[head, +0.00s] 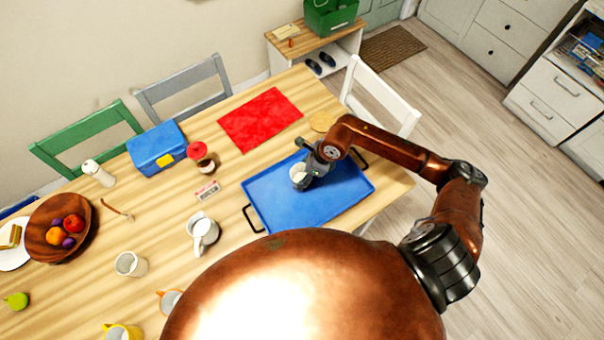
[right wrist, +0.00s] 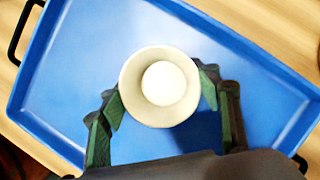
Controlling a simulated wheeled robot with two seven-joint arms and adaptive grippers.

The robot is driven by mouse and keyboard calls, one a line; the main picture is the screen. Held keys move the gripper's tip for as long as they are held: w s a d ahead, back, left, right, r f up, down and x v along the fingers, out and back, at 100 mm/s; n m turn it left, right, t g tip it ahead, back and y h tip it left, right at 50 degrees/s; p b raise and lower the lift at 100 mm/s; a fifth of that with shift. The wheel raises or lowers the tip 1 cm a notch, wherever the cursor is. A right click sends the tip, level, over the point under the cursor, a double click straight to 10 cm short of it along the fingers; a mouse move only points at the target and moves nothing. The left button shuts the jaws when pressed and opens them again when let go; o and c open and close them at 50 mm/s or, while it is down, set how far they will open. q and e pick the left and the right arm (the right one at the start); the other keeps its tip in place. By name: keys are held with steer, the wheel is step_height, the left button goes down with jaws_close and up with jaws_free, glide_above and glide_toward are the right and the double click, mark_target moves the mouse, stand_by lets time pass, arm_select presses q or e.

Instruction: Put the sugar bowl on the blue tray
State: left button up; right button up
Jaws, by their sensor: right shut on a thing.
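The sugar bowl (head: 298,173) is a small, round, cream-white bowl with white contents. In the right wrist view the sugar bowl (right wrist: 160,86) sits upright between the two green-padded fingers of my right gripper (right wrist: 161,98). The blue tray (right wrist: 78,62) fills the area around and beneath it, with a shadow to the lower right. I cannot tell whether the bowl's base touches the tray. My left gripper is not in view.
The tray is otherwise empty. A blue box (head: 156,147) and a fruit bowl (head: 37,232) stand farther left.

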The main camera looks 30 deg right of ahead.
steer(key=o, duration=1.4)
steer(key=v, duration=1.2)
steer(key=shift+p, duration=0.4)
